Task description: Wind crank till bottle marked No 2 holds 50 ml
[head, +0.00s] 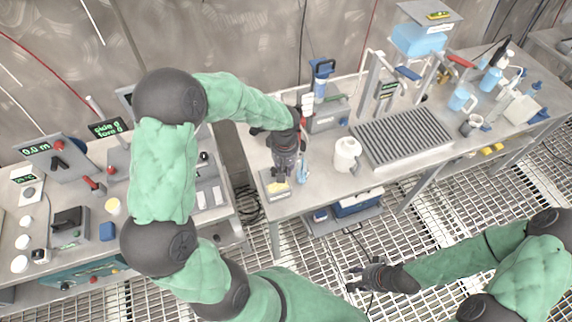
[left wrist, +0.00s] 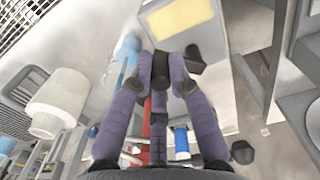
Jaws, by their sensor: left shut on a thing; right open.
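My left gripper (head: 283,172) is low over the near left end of the right-hand bench. In the left wrist view its fingers (left wrist: 160,82) are shut on a dark knob (left wrist: 160,68), which looks like the crank's handle; the rest of the crank is mostly hidden. A light blue bottle-like thing (head: 301,174) stands just right of the gripper; it also shows in the wrist view (left wrist: 127,50). I cannot read a No 2 mark or a liquid level on anything. My right gripper (head: 362,278) is open and empty over the floor grating.
A white jug (head: 346,155) stands right of my left gripper, then a ribbed grey rack (head: 402,137). A small plate with a yellow pad (head: 277,188) lies at the bench's near edge. A left bench holds displays (head: 36,149).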

